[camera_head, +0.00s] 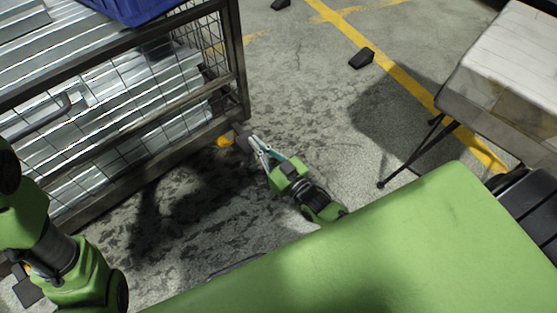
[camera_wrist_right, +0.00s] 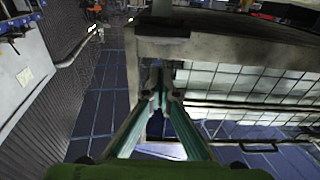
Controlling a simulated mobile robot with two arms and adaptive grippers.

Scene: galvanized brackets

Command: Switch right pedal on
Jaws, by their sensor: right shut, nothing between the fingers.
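A metal mesh cart (camera_head: 238,62) stands at the left. At its near right lower corner, a yellow wheel (camera_head: 225,141) shows with a small dark grey pedal (camera_head: 242,130) beside it. My right gripper (camera_head: 253,139) is shut and empty, its tips right by this pedal; I cannot tell whether they touch. In the right wrist view, the shut fingertips (camera_wrist_right: 161,76) are in front of the cart's grey frame (camera_wrist_right: 230,48).
Sheet-metal parts fill the cart, with a blue bin (camera_head: 128,8) on top. A black wedge (camera_head: 362,57) lies on the concrete floor by a yellow line. A box on a thin-legged stand (camera_head: 508,75) is at the right.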

